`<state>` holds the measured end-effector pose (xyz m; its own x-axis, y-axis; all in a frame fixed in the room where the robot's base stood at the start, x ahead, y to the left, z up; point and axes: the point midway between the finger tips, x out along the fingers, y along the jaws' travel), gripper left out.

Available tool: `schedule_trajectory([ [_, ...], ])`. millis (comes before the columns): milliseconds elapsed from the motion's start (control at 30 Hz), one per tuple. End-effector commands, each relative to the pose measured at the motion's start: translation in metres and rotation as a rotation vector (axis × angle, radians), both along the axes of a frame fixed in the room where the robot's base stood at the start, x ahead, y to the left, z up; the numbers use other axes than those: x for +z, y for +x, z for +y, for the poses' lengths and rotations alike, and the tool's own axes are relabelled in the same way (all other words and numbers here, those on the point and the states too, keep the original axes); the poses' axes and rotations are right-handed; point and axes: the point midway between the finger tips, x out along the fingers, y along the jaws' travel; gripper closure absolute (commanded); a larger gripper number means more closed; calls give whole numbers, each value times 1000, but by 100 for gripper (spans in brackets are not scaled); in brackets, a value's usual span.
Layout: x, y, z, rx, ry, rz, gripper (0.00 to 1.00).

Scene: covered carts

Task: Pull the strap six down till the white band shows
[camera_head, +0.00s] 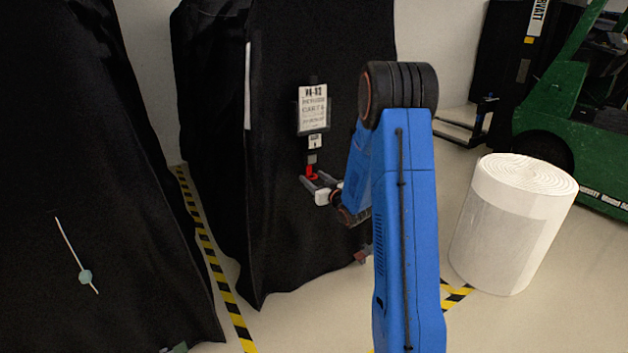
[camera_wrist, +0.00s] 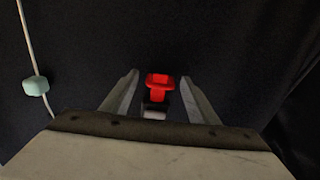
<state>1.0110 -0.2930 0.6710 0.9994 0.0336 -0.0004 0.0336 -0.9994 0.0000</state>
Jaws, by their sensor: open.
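The strap hangs on the front of the black covered cart (camera_head: 270,225), below a white sign (camera_head: 312,108). A small tag (camera_head: 315,141) that appears to read 6 sits on it. Its red end piece (camera_head: 311,173) hangs at the bottom, and a grey piece shows just above it. My gripper (camera_head: 318,182) is open in front of the cart, with its fingers at the height of the red piece. In the wrist view the red piece (camera_wrist: 160,83) lies between the two open fingers (camera_wrist: 157,92), with gaps on both sides. I cannot see a white band on the strap for certain.
Another black covered cart (camera_head: 90,200) stands at the left, with a thin pale cord and a light teal bead (camera_head: 85,277). A white roll (camera_head: 512,225) stands on the floor at the right, before a green forklift (camera_head: 570,110). Yellow-black tape (camera_head: 215,265) runs between the carts.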

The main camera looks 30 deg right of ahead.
Motion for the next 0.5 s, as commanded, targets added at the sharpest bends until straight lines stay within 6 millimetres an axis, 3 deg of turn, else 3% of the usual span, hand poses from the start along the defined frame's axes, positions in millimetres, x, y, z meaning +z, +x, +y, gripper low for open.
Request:
schedule_trajectory([
  [200, 0, 0, 0, 0, 0, 0, 48],
  [400, 0, 0, 0, 0, 0, 0, 96],
  [500, 0, 0, 0, 0, 0, 0, 100],
])
